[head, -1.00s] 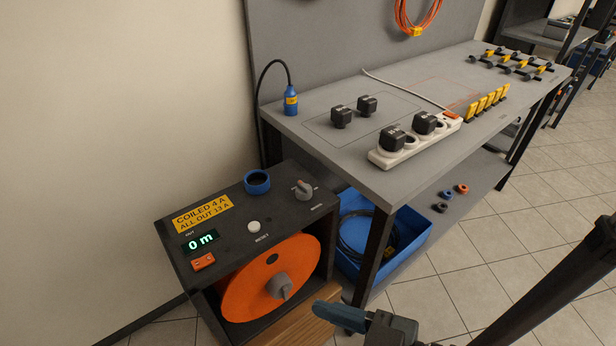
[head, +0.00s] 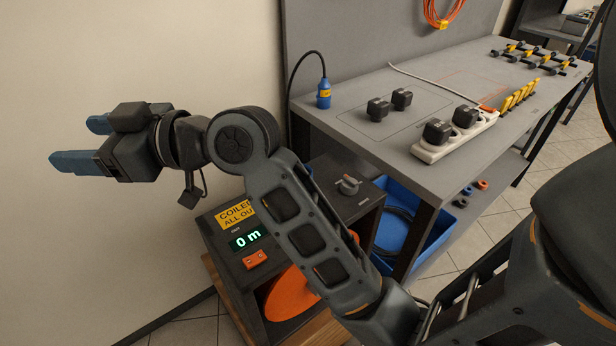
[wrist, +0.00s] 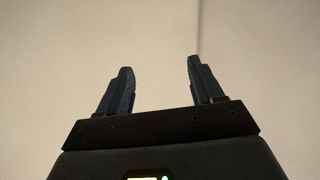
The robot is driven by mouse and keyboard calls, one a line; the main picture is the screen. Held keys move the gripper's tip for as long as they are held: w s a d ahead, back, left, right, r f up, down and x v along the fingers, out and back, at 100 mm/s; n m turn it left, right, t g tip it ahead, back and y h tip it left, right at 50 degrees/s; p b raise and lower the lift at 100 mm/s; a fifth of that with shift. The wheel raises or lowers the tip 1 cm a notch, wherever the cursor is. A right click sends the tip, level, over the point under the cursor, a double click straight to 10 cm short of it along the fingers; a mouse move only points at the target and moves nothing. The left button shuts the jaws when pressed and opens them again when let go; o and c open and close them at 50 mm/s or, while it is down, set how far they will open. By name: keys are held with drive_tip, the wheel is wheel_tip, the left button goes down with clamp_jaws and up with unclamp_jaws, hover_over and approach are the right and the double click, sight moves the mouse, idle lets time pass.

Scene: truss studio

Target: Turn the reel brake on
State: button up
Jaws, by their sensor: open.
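The reel unit is a dark box (head: 228,262) at floor level, left of the workbench. Its orange reel (head: 291,294) shows in part behind my arm. A grey rotary knob (head: 348,186) sits on the top panel's right side, and an orange switch (head: 255,260) sits at the front left. I cannot read which control is the brake. The display (head: 248,238) reads 0 m. My gripper (head: 80,143) is open and empty, up and left of the unit, pointing at the wall. In the wrist view its fingers (wrist: 160,68) stand apart against bare wall.
The workbench (head: 365,100) carries a white power strip (head: 455,137) with black plugs. A blue bin (head: 437,238) is underneath. My arm hides the middle of the reel unit.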

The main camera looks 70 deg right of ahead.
drive_tip(key=d+f+n+g, duration=0.2)
drive_tip(key=d+n+g, duration=0.25)
drive_tip(key=d, duration=0.25)
drive_tip(key=n+g+h+b, duration=0.25)
drive_tip(key=g+h, duration=0.25)
drive_tip(key=g, duration=0.7)
hover_over(350, 179)
drive_tip(key=shift+n, duration=0.3)
wheel_tip(350, 179, down, 13)
drive_tip(key=shift+r+p, duration=0.15)
drive_tip(key=shift+p, duration=0.3)
drive_tip(key=shift+s+f, duration=0.15)
drive_tip(key=shift+f, duration=3.6)
drive_tip(key=c, duration=1.1)
